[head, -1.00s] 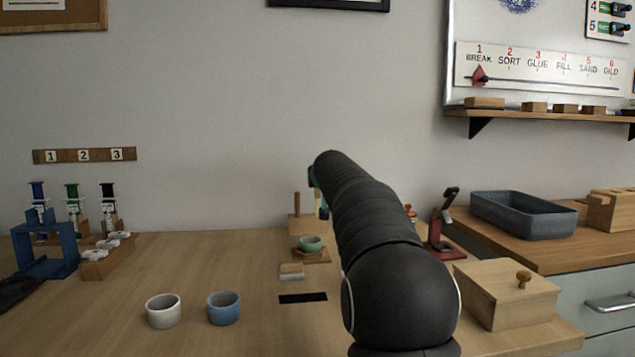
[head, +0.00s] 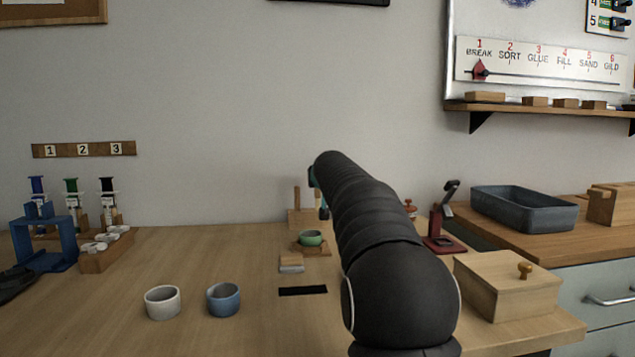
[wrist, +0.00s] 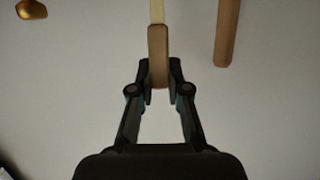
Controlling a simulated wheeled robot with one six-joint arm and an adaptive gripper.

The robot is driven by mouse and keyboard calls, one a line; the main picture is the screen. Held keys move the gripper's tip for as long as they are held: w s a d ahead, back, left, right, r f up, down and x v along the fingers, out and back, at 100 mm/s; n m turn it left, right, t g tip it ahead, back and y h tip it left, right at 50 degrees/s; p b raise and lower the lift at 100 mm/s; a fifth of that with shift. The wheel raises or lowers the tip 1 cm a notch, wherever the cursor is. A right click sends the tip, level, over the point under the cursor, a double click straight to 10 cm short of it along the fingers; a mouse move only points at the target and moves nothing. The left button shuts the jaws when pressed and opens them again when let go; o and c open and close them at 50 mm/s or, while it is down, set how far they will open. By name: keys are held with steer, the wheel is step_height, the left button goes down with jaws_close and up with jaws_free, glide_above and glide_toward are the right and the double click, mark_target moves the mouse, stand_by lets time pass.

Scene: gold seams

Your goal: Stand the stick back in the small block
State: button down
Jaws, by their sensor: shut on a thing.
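My gripper (wrist: 159,76) is shut on a wooden stick (wrist: 158,48) with a brown end between the fingers and a paler part beyond it. In the head view my arm hides most of the gripper; a small part of it (head: 313,178) shows at the arm's far end. A small wooden block (head: 301,218) stands at the back of the table, just left of the gripper, with a brown peg (head: 297,197) upright at its left. A similar brown rod (wrist: 227,30) shows right of the held stick in the wrist view. I cannot tell whether the held stick touches the block.
A green bowl (head: 310,238) sits on a wooden stand in front of the block. White (head: 162,303) and blue (head: 223,300) cups stand front left. A lidded wooden box (head: 507,287) and a red-based stand (head: 443,242) are on the right. The table's left middle is clear.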

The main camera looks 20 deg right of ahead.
steer(key=shift+f, duration=0.25)
stand_by(0.3)
stand_by(0.4)
steer(key=c, duration=1.1)
jaws_free()
steer(key=shift+o, duration=0.2)
steer(key=b+v, duration=0.2)
steer(key=v, duration=0.3)
steer(key=shift+b, duration=0.3)
steer(key=shift+s, duration=0.1)
steer(key=v, duration=1.2)
